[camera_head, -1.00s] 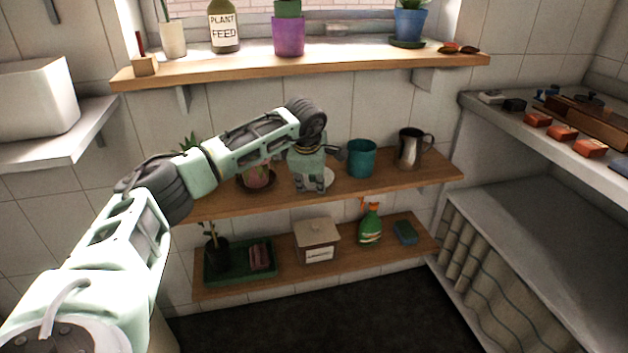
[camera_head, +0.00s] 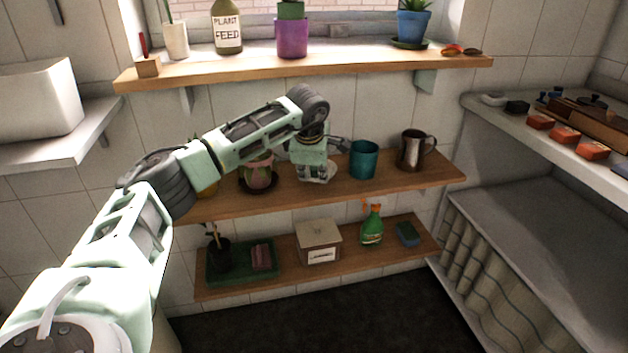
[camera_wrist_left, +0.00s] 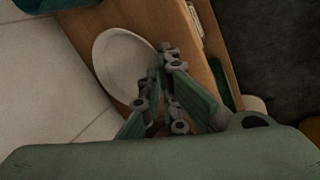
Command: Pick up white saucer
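The white saucer (camera_head: 329,174) lies on the upper wooden shelf, left of the teal pot. In the head view my left gripper (camera_head: 314,177) is over it and hides much of it. In the left wrist view the saucer (camera_wrist_left: 115,58) shows as a pale oval beyond the fingers. My left gripper (camera_wrist_left: 155,78) looks open there, with a gap between its fingertips at the saucer's near rim. I cannot tell whether the fingers touch the saucer. My right gripper is in neither view.
The teal pot (camera_head: 363,159) and a metal jug (camera_head: 413,150) stand to the right on the same shelf. A potted plant (camera_head: 257,172) stands left. The window sill (camera_head: 350,60) overhangs above. A lower shelf holds a box (camera_head: 318,242) and a spray bottle (camera_head: 372,226).

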